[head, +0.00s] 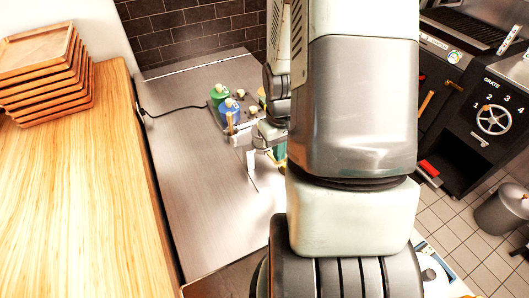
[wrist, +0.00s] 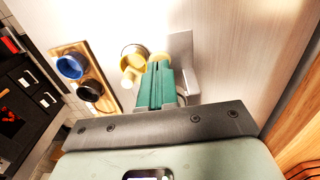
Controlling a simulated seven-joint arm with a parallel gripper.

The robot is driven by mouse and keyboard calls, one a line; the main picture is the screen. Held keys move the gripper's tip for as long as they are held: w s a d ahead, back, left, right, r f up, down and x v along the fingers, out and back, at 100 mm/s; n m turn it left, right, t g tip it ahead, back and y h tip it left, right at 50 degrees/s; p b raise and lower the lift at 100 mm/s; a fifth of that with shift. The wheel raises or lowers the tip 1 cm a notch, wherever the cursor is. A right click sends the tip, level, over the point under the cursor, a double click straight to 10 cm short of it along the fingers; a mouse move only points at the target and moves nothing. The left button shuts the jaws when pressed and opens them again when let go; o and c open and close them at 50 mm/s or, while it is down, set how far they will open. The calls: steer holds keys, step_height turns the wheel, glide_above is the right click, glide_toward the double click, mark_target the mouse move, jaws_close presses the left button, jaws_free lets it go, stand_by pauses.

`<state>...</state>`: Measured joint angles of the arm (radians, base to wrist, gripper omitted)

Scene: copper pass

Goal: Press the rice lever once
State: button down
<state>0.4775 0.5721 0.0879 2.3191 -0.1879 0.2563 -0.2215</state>
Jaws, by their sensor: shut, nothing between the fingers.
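My gripper has teal fingers, held together with nothing between them, in the middle of the wrist view (wrist: 160,68). In the head view a bit of teal (head: 279,151) shows beside my arm, which covers most of that area. A yellow round cup-like part (wrist: 133,57) and a smaller yellow knob-like part (wrist: 159,57) lie close by the fingertips in the wrist view. A grey upright plate (wrist: 181,48) stands just to their right. I cannot tell which of these is the rice lever, or whether the fingers touch any of them.
A black cord (head: 175,110) runs to the left. Stacked wooden trays (head: 45,75) sit on the wooden counter (head: 75,200). A dark oven (head: 460,120) stands at right.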

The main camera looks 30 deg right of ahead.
steer(key=shift+f, duration=1.9)
steer(key=shift+r, duration=2.05)
steer(key=shift+r, duration=2.5)
